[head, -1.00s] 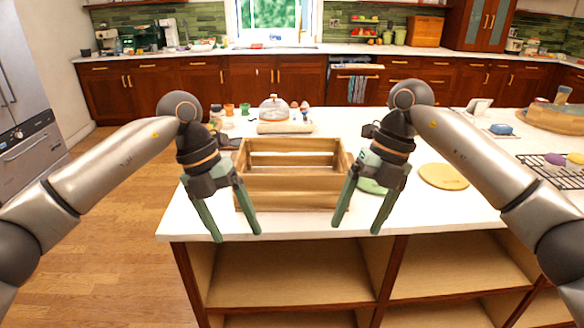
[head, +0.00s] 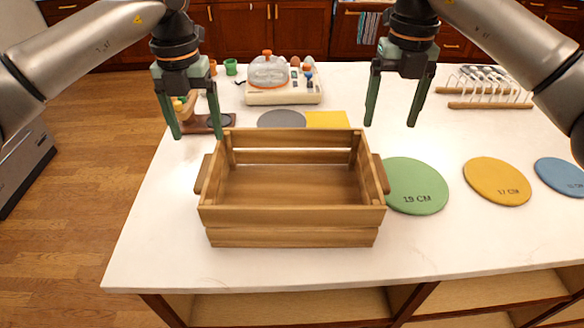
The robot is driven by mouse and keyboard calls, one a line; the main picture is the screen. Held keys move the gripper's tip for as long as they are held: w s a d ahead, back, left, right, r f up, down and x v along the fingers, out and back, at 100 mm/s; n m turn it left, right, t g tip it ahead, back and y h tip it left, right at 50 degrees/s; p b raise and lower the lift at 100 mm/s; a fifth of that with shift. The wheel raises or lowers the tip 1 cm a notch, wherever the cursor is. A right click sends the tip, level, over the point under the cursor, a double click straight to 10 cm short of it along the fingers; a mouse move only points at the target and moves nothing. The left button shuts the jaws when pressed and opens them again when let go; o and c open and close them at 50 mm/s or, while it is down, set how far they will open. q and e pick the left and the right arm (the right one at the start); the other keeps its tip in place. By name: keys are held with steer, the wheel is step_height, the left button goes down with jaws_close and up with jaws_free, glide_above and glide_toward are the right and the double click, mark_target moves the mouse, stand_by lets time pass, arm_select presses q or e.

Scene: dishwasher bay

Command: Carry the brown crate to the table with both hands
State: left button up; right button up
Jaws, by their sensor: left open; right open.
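The brown crate (head: 291,226) is an open wooden box with slatted sides. It stands upright and looks empty on the white countertop (head: 150,250). A wooden handle block sticks out at its left end (head: 204,174) and another at its right end (head: 380,174). My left gripper (head: 197,136) is open and empty, pointing down, above and behind the crate's left end. My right gripper (head: 390,124) is open and empty, pointing down, above and behind the crate's right end. Neither gripper appears to touch the crate. No separate table is identifiable.
A green disc (head: 415,186) lies close to the crate's right side, with a yellow disc (head: 497,182) and a blue disc (head: 562,177) further right. A grey disc (head: 282,119), a yellow square (head: 327,119) and a domed tray (head: 283,95) lie behind.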

mark_target(208, 175)
arm_select(q)
step_height(208, 175, down, 12)
steer(key=shift+f, duration=0.15)
arm_select(e)
step_height(208, 175, down, 12)
steer(key=shift+f, duration=0.15)
arm_select(q)
steer(key=shift+c, duration=0.4)
arm_select(e)
steer(key=shift+c, duration=0.4)
arm_select(q)
jaws_close()
arm_select(e)
jaws_close()
